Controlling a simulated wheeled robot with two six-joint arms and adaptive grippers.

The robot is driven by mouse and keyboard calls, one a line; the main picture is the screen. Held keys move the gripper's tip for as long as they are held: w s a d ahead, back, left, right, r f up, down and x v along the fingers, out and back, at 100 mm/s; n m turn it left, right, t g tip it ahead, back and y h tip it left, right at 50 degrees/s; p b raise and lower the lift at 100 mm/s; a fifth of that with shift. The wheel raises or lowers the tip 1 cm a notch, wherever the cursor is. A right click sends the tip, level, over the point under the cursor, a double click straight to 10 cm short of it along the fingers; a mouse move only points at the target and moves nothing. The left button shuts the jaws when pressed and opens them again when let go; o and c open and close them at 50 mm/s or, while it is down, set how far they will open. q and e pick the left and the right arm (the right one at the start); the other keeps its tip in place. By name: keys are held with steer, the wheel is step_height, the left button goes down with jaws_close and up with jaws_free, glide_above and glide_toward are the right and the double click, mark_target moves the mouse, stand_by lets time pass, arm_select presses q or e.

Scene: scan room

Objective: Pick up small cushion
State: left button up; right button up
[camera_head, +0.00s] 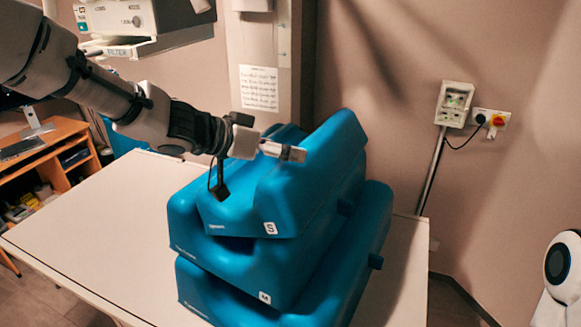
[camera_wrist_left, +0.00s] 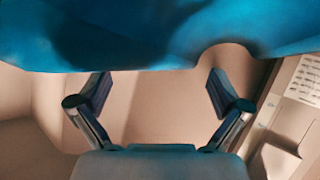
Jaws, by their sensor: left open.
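The small cushion (camera_head: 280,205) is a blue wedge-like block with a raised right side and a white "S" label. It lies on top of a stack of blue cushions. My left gripper (camera_head: 284,151) reaches in from the left over the small cushion, in front of its raised right part. In the left wrist view, my left gripper (camera_wrist_left: 158,92) has its two fingers apart with nothing between them. A blue cushion surface (camera_wrist_left: 130,40) fills the top of that view, beyond the fingertips. Whether the fingers touch it cannot be told. My right gripper is not in view.
A larger cushion (camera_head: 225,262) labelled "M" lies under the small one, with another blue cushion (camera_head: 210,302) below it. The stack stands on a pale table (camera_head: 105,235), bare at left. A wall socket (camera_head: 490,121) and a wooden desk (camera_head: 50,150) are farther back.

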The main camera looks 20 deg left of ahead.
arm_select(q)
steer(key=x, duration=0.6)
steer(key=shift+w+a+r, duration=0.1)
steer(key=shift+a+r, duration=0.1)
steer(key=shift+s+a, duration=0.1)
steer(key=shift+s, duration=0.2)
steer(key=c, duration=0.5)
steer(key=shift+s+r, duration=0.1)
steer(key=shift+r, duration=0.05)
steer(key=c, duration=1.3)
